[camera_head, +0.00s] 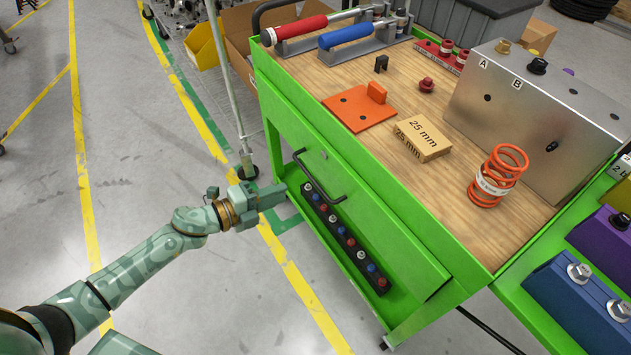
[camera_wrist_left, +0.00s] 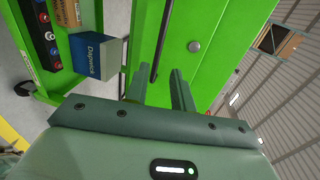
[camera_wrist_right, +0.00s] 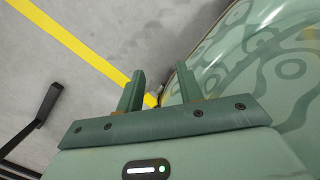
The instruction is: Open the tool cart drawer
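The green tool cart (camera_head: 420,215) has a drawer front (camera_head: 375,225) on its near left side. A black bar handle (camera_head: 322,180) runs along it. The drawer looks shut. My left gripper (camera_head: 275,194) is just left of the handle in the head view, pointing at the drawer front. In the left wrist view, its two fingers (camera_wrist_left: 159,88) are apart, and the handle (camera_wrist_left: 160,50) shows ahead of the gap, closer to the left finger; contact cannot be told.
A lower shelf holds a black strip with coloured knobs (camera_head: 345,238). The wooden top carries an orange plate (camera_head: 358,110), a 25 mm block (camera_head: 422,139), an orange spring (camera_head: 497,177) and a metal box (camera_head: 545,115). Open grey floor (camera_head: 200,290) lies left of the cart.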

